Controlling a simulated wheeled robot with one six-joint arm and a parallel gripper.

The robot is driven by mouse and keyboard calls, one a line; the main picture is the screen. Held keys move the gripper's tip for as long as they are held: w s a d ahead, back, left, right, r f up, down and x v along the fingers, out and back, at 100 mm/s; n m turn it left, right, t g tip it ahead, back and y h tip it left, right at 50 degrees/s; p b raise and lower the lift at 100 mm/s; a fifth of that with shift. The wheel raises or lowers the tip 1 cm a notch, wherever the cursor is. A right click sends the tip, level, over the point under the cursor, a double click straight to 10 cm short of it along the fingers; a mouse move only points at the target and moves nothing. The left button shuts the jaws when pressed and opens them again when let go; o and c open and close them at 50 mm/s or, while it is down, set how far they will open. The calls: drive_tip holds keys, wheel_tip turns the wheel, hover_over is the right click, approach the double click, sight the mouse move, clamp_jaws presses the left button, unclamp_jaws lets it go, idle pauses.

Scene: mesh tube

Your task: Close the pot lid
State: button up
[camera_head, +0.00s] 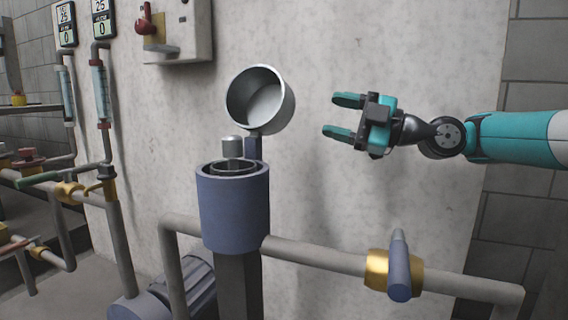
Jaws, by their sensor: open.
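The pot (233,210) is a blue-grey cylinder on a dark post, with a dark open mouth and a grey knob-like piece (232,147) standing in or behind its top. The pot lid (281,114) is a grey metal cup, tilted up on a hinge (253,148) at the pot's back right, its hollow side facing left and toward me. My gripper (341,116) is at the right of the lid, apart from it. Its two teal fingers point left, spread open with nothing between them.
A grey pipe (318,254) runs right from behind the pot to a brass valve (377,270) with a blue-grey handle. A wall box (186,30) with a red knob hangs at upper left. Gauges and pipes fill the left. The space between lid and gripper is clear.

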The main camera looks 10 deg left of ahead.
sight(284, 110)
drive_tip(key=a+n, duration=0.1)
drive_tip(key=a, duration=0.2)
drive_tip(key=a+n+y+p, duration=0.1)
drive_tip(key=a, duration=0.3)
drive_tip(key=w+a+g+p, duration=0.1)
drive_tip(key=a, duration=0.3)
drive_tip(key=shift+w+r+n+y, duration=0.1)
drive_tip(key=shift+r+n+y, duration=0.2)
drive_tip(key=shift+r+n, duration=0.1)
drive_tip(key=shift+d, duration=0.1)
clamp_jaws()
